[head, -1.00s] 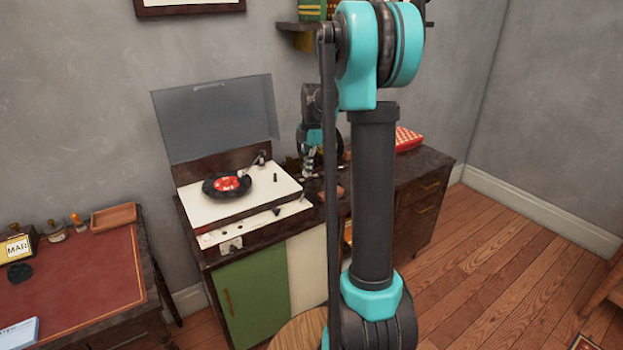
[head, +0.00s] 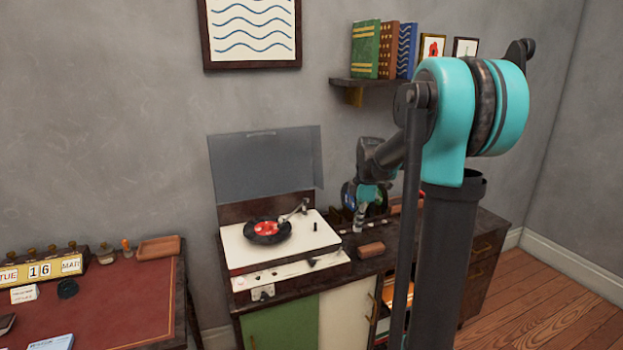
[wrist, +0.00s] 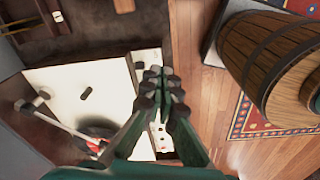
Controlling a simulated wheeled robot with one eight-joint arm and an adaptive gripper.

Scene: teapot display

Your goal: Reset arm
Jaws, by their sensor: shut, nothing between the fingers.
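My gripper (head: 358,224) hangs at the right side of the record player (head: 318,240) in the head view, partly behind my own arm. In the wrist view my gripper (wrist: 160,82) has its fingertips together with nothing between them. The cream record player also shows in the wrist view (wrist: 100,72), beyond and to the left of the fingers. Its lid is up, and a black record (head: 254,238) with a red label lies on it. I cannot tell the exact gap between the fingertips and the cabinet.
The dark cabinet (head: 345,279) carries the player and a small brown block (head: 370,249). A wall shelf (head: 345,81) with books is close behind my arm. A red-topped desk (head: 110,310) stands at left. A wooden barrel (wrist: 262,55) shows in the wrist view.

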